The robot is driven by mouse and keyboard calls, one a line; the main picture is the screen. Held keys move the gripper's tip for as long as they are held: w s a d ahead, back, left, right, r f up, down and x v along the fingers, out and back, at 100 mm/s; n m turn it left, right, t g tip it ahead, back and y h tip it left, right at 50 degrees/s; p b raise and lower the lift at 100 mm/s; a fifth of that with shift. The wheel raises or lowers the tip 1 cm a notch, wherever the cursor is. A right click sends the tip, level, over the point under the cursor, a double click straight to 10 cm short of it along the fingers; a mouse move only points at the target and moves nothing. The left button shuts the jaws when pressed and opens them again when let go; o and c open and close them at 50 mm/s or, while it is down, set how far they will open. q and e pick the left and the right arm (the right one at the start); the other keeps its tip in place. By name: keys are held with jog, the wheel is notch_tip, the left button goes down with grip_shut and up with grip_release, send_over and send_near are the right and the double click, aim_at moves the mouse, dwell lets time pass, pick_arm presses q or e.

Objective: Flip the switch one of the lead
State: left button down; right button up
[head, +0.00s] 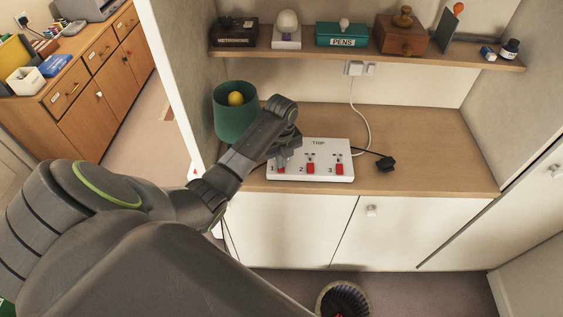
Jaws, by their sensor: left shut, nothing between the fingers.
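A white extension lead (325,175) labelled "TRIP" lies on the wooden counter. It has three red switches numbered 1, 2 and 3. Switch one (281,168) is at the left end, partly covered by my left gripper. Switch two (310,168) and switch three (339,169) show clearly to its right. My left gripper (284,155) is shut and empty, its tip right at switch one; I cannot tell whether it touches. The exact position of switch one is hard to make out. My right gripper is not in view.
A green pot (235,122) with a yellow ball (236,99) stands behind my left wrist. A black plug (386,163) lies right of the lead. A white cable (366,125) hangs from the wall socket (355,68). A shelf (455,57) with several objects is above. The counter's right side is clear.

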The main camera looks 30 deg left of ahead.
pick_arm(q)
jog(key=shift+r+p, duration=0.35)
jog(key=shift+r, duration=0.25)
notch_tip(320, 180, up, 2)
jog(key=shift+p, duration=0.5)
jog(key=shift+r, duration=1.15)
